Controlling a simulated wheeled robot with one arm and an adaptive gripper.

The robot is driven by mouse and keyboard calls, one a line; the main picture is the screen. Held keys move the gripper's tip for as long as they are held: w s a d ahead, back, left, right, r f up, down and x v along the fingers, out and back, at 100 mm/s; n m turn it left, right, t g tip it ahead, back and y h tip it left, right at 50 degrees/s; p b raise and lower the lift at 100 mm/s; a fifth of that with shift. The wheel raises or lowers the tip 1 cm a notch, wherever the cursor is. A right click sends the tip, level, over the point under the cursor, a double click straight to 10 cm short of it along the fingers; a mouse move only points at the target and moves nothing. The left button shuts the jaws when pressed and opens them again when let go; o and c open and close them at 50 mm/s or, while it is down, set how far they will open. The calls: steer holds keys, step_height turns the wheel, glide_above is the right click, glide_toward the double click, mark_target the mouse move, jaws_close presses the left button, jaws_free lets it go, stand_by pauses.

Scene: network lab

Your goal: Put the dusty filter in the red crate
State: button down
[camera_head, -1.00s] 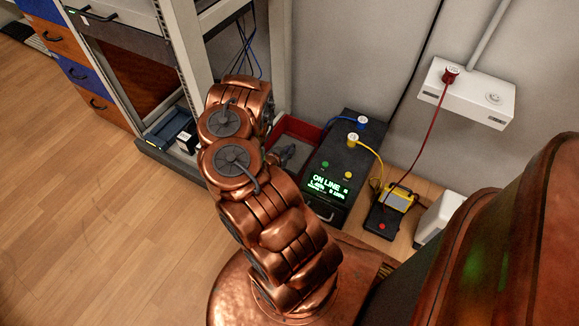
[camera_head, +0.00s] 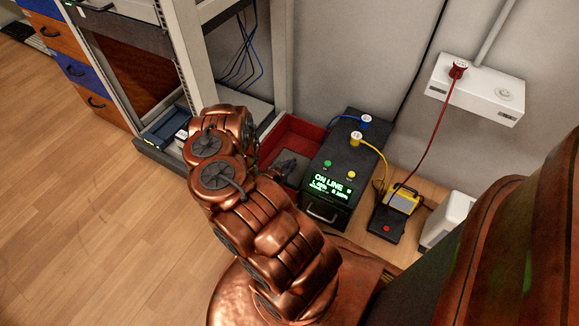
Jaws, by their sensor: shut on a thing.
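The red crate (camera_head: 298,130) stands on the floor between the rack and the black unit. My arm covers its left and front parts. My gripper (camera_head: 286,168) is a small dark shape over the crate, just right of my arm's copper links. It is shut on a dark, flat thing that I take for the dusty filter; it is mostly hidden and blends with the gripper. I cannot tell whether the filter touches the crate's bottom or hangs above it.
The black unit (camera_head: 343,160) with a lit "ON LINE" display stands close right of the crate. A rack (camera_head: 190,60) with blue cables is at its left. A yellow device (camera_head: 403,200) and a white wall box (camera_head: 475,88) are further right. The wooden floor at left is clear.

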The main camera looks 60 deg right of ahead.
steer(key=shift+f+b, duration=0.3)
steer(key=shift+f, duration=0.3)
steer(key=c, duration=1.2)
jaws_free()
steer(key=shift+r, duration=0.15)
steer(key=shift+r, duration=0.25)
steer(key=p+v, duration=0.2)
steer(key=v, duration=1)
steer(key=shift+r+p, duration=0.25)
steer(key=shift+p, duration=0.15)
